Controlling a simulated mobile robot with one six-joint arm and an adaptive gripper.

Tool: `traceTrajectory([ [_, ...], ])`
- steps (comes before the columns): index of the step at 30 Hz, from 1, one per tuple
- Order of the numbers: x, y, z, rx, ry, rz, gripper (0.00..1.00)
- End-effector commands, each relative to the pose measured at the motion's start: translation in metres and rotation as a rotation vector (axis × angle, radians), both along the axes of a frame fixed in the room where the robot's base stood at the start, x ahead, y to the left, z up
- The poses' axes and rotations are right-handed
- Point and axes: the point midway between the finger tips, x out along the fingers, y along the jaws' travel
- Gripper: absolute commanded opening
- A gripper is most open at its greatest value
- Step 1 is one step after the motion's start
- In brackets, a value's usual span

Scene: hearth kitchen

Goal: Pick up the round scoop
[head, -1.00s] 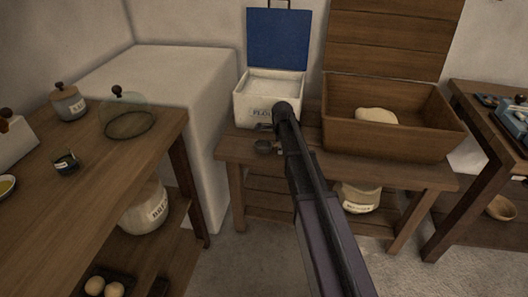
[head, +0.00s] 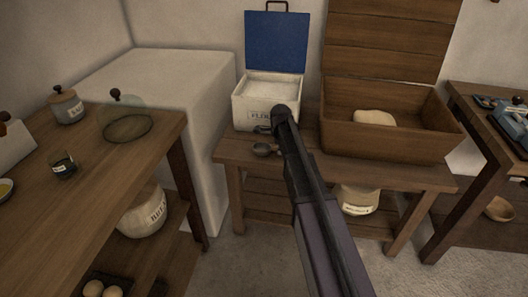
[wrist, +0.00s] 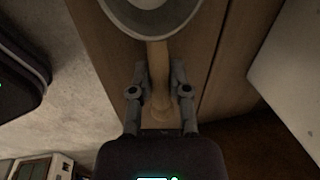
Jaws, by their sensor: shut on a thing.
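The round scoop (head: 265,150) shows in the head view as a small dark bowl at the front left of the wooden bench (head: 390,172). In the wrist view the scoop's round bowl (wrist: 150,16) is at the top, cut off by the frame edge. Its pale wooden handle runs down between the fingers of my gripper (wrist: 159,75). My gripper is shut on the handle. In the head view my arm hides most of the gripper and the handle. I cannot tell whether the scoop touches the bench or is slightly above it.
A white flour box (head: 268,103) with its blue lid (head: 275,42) up stands just behind the scoop. An open wooden trough (head: 390,140) holding a pale lump (head: 374,118) is to the right. A counter (head: 95,165) with jars stands at left.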

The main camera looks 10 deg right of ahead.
Motion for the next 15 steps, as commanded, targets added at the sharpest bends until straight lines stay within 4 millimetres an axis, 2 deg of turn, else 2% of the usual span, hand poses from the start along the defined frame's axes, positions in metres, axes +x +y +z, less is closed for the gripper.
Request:
traceTrajectory([
  [8, 0.0, 0.0, 0.002, 0.0, 0.0, 0.0, 0.0],
  [15, 0.0, 0.0, 0.012, 0.0, 0.0, 0.0, 0.0],
])
